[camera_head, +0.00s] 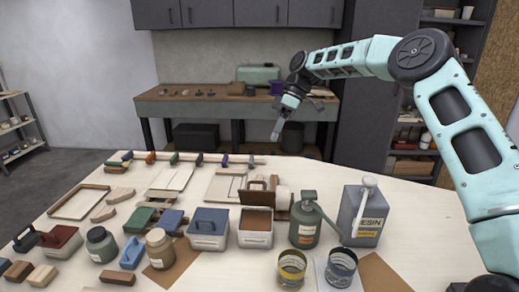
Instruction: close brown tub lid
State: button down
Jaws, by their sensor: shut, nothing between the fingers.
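The brown tub (256,241) is a pale box in the middle of the table, with a brown opening facing up. Its brown lid (257,198) stands raised at the tub's back edge, with a handle near its top. My gripper (277,134) is shut and empty. It hangs in the air, pointing down, above and beyond the lid in the picture and apart from it.
A tub with a shut blue lid (208,222) stands just left of the brown tub. A green pump bottle (305,222) stands close on its right, then a grey resin can (364,215). Open tins (291,268) stand in front right. A workbench (235,105) is behind.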

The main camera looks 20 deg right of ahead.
notch_tip(320, 180, up, 2)
jog(key=n+h, duration=0.1)
jog(key=p, duration=0.6)
send_near(257, 193)
jog(key=w+a+f, duration=0.1)
jog(key=w+f, duration=0.3)
jog(key=shift+s+a+f, duration=0.25)
jog(key=shift+s+f, duration=0.1)
jog(key=shift+s+t+b, duration=0.1)
jog(key=shift+t+b, duration=0.2)
